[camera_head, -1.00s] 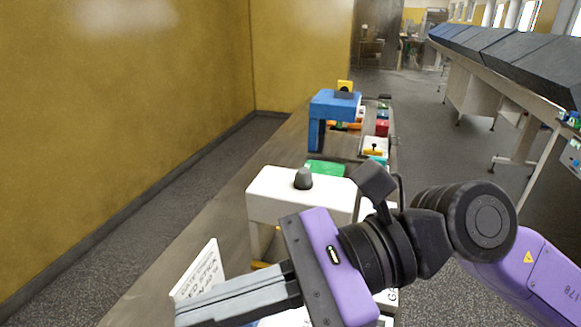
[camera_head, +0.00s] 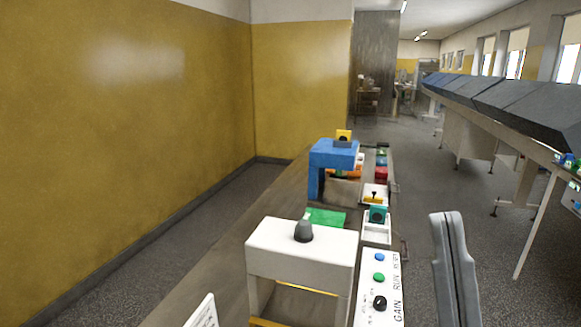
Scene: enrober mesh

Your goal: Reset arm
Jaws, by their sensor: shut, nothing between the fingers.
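My gripper (camera_head: 448,222) shows at the lower right of the head view. Its two grey fingers point up and lie together, shut and empty. It is to the right of the bench, beside the control panel (camera_head: 368,303), and touches nothing that I can see. The rest of my arm is below the frame.
A white stand (camera_head: 270,240) with a grey knob stands on the bench (camera_head: 222,262). Beyond it are a blue stand (camera_head: 333,155) and a green mat (camera_head: 326,217). A white sign (camera_head: 203,312) is at the bottom. Open floor (camera_head: 470,190) lies right, before a long table (camera_head: 513,141).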

